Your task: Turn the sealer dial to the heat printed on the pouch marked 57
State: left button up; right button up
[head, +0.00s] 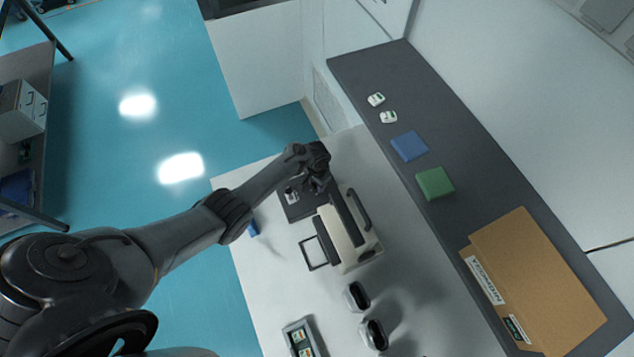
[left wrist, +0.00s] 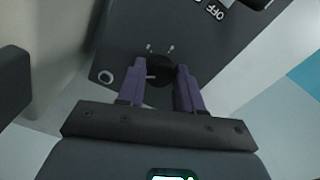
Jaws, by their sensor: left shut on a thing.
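The sealer (head: 337,236) stands on the white table, with a cream body, a dark bar handle and a dark control panel. In the left wrist view the dark panel (left wrist: 205,48) fills the upper middle, with an "OFF" label and small white marks. The round black dial (left wrist: 159,69) sits between the purple fingertips of my left gripper (left wrist: 161,77), which is shut on it. In the head view my left gripper (head: 316,184) reaches over the panel end of the sealer and hides the dial. No number 57 can be read on any pouch. My right gripper is not in view.
A grey tray (head: 288,329) with small labelled packets lies at the table's near edge. Two dark-mouthed containers (head: 356,296) stand beside it. A dark shelf at the right holds blue (head: 409,146) and green (head: 435,183) blocks and a cardboard box (head: 545,280).

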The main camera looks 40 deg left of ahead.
pick_arm(q)
jog(key=shift+m, duration=0.3)
jog(key=o, duration=1)
jog(key=shift+o, duration=0.2)
jog(key=shift+r+p, duration=0.3)
jog(key=shift+r, duration=0.25)
notch_tip(320, 180, up, 10)
jog(key=p, duration=0.2)
jog(key=shift+f, duration=0.15)
